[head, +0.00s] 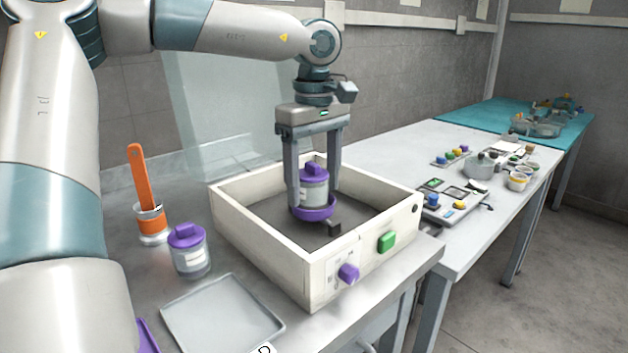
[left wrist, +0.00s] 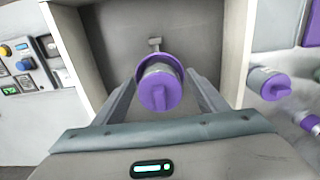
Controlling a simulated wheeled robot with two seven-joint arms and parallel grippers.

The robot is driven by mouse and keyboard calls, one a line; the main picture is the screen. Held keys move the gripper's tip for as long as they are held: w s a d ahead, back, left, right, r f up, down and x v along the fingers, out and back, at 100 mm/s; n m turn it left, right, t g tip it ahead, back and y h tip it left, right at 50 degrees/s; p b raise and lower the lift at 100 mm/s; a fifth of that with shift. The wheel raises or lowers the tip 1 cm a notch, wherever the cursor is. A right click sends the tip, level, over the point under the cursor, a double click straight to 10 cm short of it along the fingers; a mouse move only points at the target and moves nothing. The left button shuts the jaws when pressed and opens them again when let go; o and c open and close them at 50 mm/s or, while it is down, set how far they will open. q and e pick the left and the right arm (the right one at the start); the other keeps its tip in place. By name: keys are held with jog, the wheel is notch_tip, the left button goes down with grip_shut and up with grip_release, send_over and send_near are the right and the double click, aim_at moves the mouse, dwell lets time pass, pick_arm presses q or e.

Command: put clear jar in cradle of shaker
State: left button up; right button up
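A clear jar with a purple lid (head: 314,188) stands upright in the purple ring-shaped cradle (head: 314,213) inside the white box-shaped shaker (head: 262,240). In the left wrist view the jar's purple lid (left wrist: 159,92) is seen from above, inside the purple cradle rim (left wrist: 168,61). My left gripper (head: 313,200) points straight down with one finger on each side of this jar. The fingers look spread wider than the jar, with a gap at the right finger. A second clear jar with a purple lid (head: 190,252) stands on the table left of the shaker. My right gripper is out of view.
A container with an orange-handled brush (head: 142,185) stands behind the second jar. A shallow grey tray (head: 222,314) lies in front. The shaker's front has a purple knob (head: 348,273) and green button (head: 387,241). Its walls surround the cradle. Small devices stand on the white table at right.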

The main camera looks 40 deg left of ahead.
pick_arm(q)
notch_tip(320, 180, up, 11)
jog(key=shift+f+p, duration=0.1)
jog(key=shift+p, duration=0.55)
jog(key=shift+r, duration=0.65)
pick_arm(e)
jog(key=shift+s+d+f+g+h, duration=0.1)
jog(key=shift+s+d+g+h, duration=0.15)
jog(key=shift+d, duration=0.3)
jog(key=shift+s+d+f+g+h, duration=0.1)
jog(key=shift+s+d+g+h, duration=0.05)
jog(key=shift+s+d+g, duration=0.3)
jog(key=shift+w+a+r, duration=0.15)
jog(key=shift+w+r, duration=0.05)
pick_arm(q)
jog(key=shift+r, duration=0.1)
